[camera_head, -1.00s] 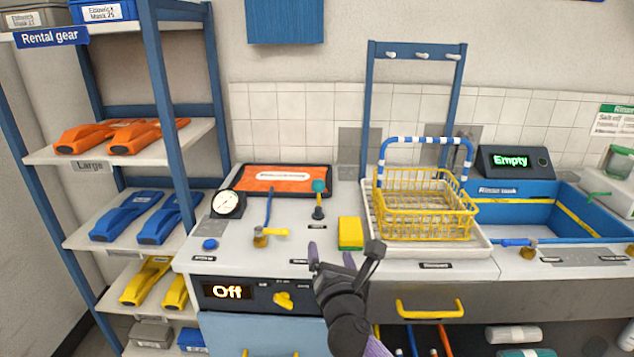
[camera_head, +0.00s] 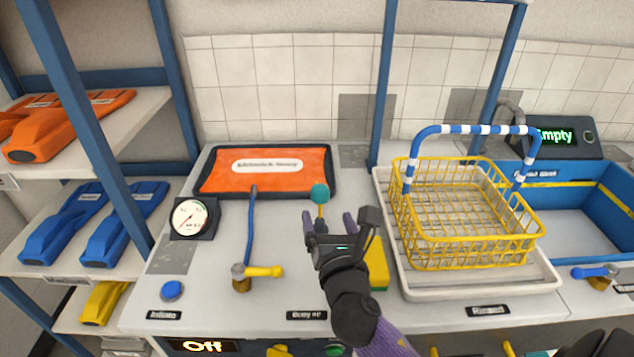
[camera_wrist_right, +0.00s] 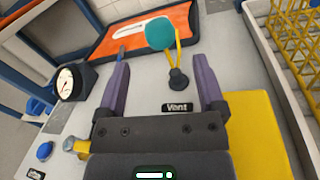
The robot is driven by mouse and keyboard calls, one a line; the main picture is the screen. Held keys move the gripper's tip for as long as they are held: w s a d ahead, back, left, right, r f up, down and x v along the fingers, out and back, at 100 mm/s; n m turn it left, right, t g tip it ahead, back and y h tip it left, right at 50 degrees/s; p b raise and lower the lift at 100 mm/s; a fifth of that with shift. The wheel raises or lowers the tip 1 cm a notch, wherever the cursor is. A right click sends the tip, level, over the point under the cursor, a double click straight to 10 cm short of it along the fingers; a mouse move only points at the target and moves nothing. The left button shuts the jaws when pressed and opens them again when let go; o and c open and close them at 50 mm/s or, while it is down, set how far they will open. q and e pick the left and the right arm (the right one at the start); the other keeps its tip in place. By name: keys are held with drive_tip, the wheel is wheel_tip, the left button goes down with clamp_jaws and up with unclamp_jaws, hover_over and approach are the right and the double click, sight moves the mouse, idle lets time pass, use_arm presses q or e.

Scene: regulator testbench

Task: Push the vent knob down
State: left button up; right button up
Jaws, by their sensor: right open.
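The vent knob (camera_head: 320,193) is a teal ball on a thin yellow stem above a black base, standing upright on the grey bench. It also shows in the right wrist view (camera_wrist_right: 160,33), with a black "Vent" label (camera_wrist_right: 178,107) near its base. My right gripper (camera_head: 329,222) is open and empty, just in front of the knob in the head view. In the right wrist view its purple fingers (camera_wrist_right: 163,70) are spread, with the knob beyond their tips and roughly between them. I see no contact. In the head view the gripper hides the knob's base.
A yellow sponge-like block (camera_head: 377,272) lies beside my right gripper. A yellow wire basket (camera_head: 465,250) stands on a white tray right of it. Left are a brass valve with yellow handle (camera_head: 262,271), a gauge (camera_head: 190,218) and a blue button (camera_head: 172,290). An orange mat (camera_head: 270,170) lies behind.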

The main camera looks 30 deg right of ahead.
sight(322, 201)
drive_tip(key=b+x, duration=0.1)
drive_tip(key=x, duration=0.6)
drive_tip(key=shift+w+d+b, duration=0.1)
drive_tip(key=shift+w+b, duration=0.2)
clamp_jaws()
